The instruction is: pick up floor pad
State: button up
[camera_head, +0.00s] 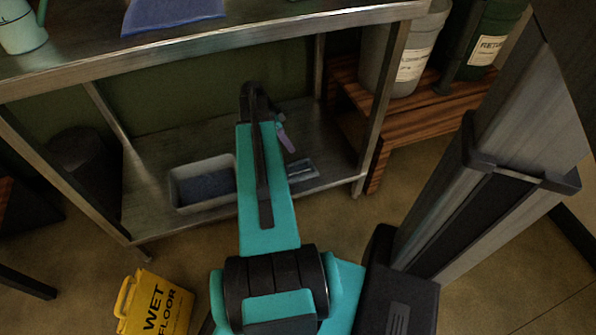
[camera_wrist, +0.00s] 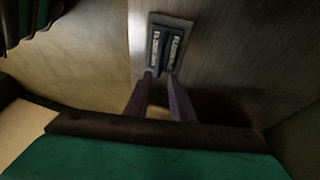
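Two dark blocks with pale labels, likely floor pads, lie side by side in a small grey tray (camera_wrist: 184,22) in the wrist view: the left block (camera_wrist: 155,48) and the right block (camera_wrist: 177,50). The label print is too blurred to read surely. In the head view the tray (camera_head: 303,170) is on the metal lower shelf, partly hidden by my arm. My gripper (camera_wrist: 160,75) has its two purple fingers apart with nothing between them, the tips just at the tray's near end. In the head view my gripper (camera_head: 285,140) hangs above the shelf beside the tray.
A grey bin (camera_head: 177,187) with dark contents stands left of my arm on the lower shelf (camera_head: 150,205). The metal tabletop (camera_head: 215,47) and table legs frame the space. A yellow wet-floor sign (camera_head: 155,305) is at lower left. Buckets (camera_head: 405,60) stand on a wooden rack right.

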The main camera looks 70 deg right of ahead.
aim_at(299, 161)
jog(key=shift+b+x, duration=0.6)
jog(key=shift+x, duration=2.15)
jog(key=shift+a+b+x, duration=0.15)
jog(key=shift+b+x, duration=0.5)
jog(key=shift+x, duration=0.65)
jog(key=shift+a+b+x, duration=0.1)
jog(key=shift+b+x, duration=0.5)
jog(key=shift+x, duration=0.7)
jog(key=shift+s, duration=0.1)
grip_shut()
